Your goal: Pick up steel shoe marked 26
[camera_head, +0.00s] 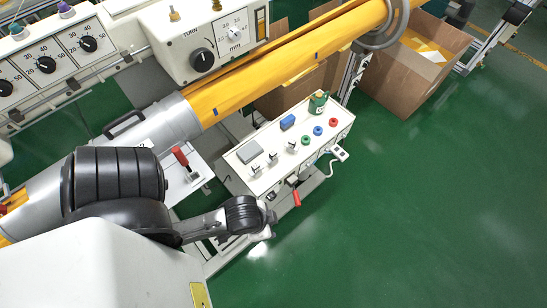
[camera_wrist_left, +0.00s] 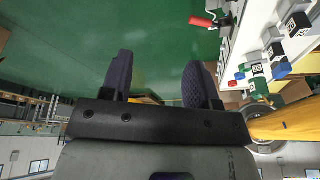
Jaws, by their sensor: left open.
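Several small steel blocks with white labels stand on the white cart top, among them a near-left one (camera_head: 257,170), a middle one (camera_head: 273,158) and a right one (camera_head: 292,147). Their markings are too small to read, so I cannot tell which is the shoe marked 26. Labelled blocks also show at the right of the left wrist view (camera_wrist_left: 298,22). My left gripper (camera_head: 265,232) is just off the cart's near edge, apart from the blocks. In the left wrist view its two dark fingers (camera_wrist_left: 160,78) are spread with nothing between them. My right gripper is not visible.
The cart top (camera_head: 235,163) also carries a grey plate (camera_head: 249,152), a blue block (camera_head: 287,122), a green item (camera_head: 318,102) and coloured round knobs (camera_head: 333,122). A red handle (camera_head: 296,197) juts from its front. A yellow tube (camera_head: 290,62) runs behind. Green floor at right is clear.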

